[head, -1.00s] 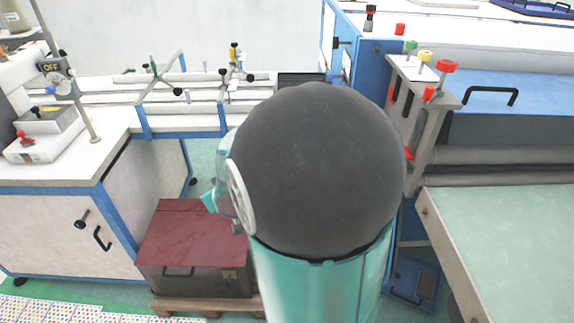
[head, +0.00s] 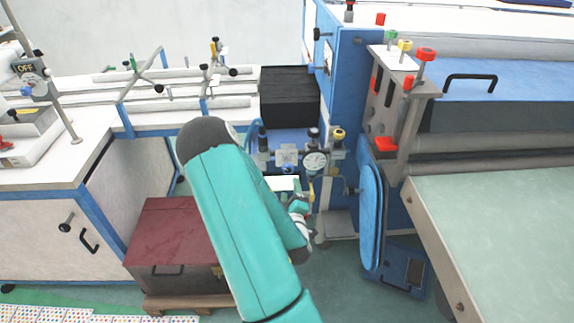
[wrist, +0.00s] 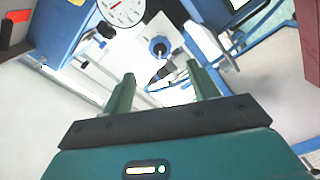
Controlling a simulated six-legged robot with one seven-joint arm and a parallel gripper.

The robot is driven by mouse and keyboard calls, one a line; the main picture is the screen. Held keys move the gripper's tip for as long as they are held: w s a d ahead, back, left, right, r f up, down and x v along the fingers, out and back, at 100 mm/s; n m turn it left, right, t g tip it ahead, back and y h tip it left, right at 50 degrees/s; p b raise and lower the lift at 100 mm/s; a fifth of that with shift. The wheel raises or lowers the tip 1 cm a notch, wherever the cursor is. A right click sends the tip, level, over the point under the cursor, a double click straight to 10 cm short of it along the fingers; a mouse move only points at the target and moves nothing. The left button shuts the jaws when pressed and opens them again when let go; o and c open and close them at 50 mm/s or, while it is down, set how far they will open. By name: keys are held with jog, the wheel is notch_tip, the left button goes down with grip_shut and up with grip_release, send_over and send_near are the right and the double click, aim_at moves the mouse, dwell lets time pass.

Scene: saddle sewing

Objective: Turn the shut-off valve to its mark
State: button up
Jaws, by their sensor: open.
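A group of pneumatic fittings stands in the middle of the head view, with a round white gauge (head: 315,162), a yellow-topped knob (head: 338,135) and blue fittings (head: 287,158). I cannot tell for sure which part is the shut-off valve, and no mark can be made out. My gripper (wrist: 160,78) is open, its two green fingers apart. A round blue fitting (wrist: 158,47) on a pale panel shows beyond and between the fingertips, with dark and blue parts just below it. The gauge also shows at the wrist view's top edge (wrist: 122,11). My arm partly hides the gripper in the head view.
A blue machine frame (head: 340,85) and a blue oval panel (head: 372,215) stand right of the fittings. A black box (head: 289,97) is behind them. A dark red-topped case (head: 170,235) sits on a pallet at lower left. A pale green table (head: 500,225) fills the right.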

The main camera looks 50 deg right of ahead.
aim_at(287, 164)
jog(key=x, duration=1.3)
jog(key=shift+w+d, duration=0.15)
jog(key=shift+w, duration=0.1)
jog(key=c, duration=1)
